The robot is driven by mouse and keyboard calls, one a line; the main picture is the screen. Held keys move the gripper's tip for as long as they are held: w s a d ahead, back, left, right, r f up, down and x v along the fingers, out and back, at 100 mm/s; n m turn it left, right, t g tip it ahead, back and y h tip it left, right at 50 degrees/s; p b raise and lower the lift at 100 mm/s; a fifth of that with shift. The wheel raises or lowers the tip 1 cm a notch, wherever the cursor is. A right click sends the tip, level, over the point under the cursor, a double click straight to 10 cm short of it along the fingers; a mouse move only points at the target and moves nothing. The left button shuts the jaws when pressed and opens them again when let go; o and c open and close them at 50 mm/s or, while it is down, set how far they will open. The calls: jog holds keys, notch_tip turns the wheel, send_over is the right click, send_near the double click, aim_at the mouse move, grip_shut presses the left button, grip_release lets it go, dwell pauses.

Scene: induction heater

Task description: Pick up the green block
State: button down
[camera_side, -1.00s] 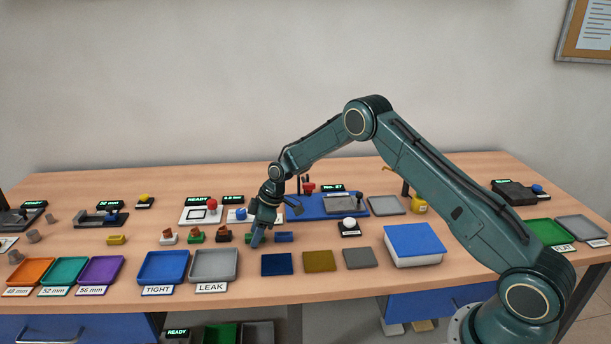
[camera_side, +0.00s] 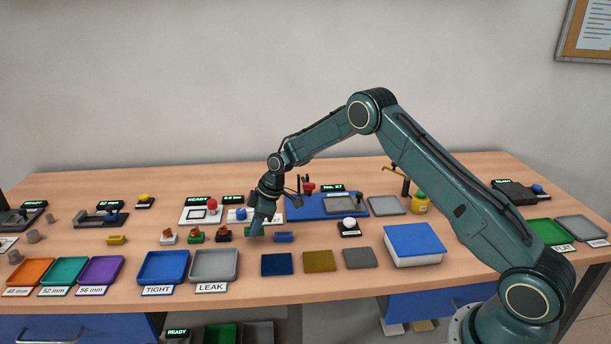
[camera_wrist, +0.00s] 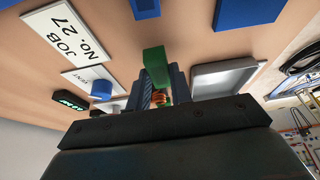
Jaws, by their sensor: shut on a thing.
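The green block (camera_wrist: 156,62) is between the two fingers of my gripper (camera_wrist: 166,85) in the wrist view, with its far end sticking out past them. In the side view my gripper (camera_side: 257,228) is over the table left of the blue block (camera_side: 284,237), pointing down. A little of the green block (camera_side: 247,231) shows beside the fingers, and the rest is hidden behind them. The gripper is shut on the green block and appears to hold it a little above the table.
The LEAK tray (camera_side: 214,265) and TIGHT tray (camera_side: 163,266) stand in front, to the left. Dark blue (camera_side: 277,264), olive (camera_side: 319,261) and grey (camera_side: 358,258) plates lie front right. A blue station (camera_side: 310,205) is behind.

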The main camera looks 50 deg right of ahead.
notch_tip(320, 180, up, 18)
jog(key=shift+f, duration=0.15)
dwell(0.3)
jog(key=shift+d, duration=0.1)
dwell(0.4)
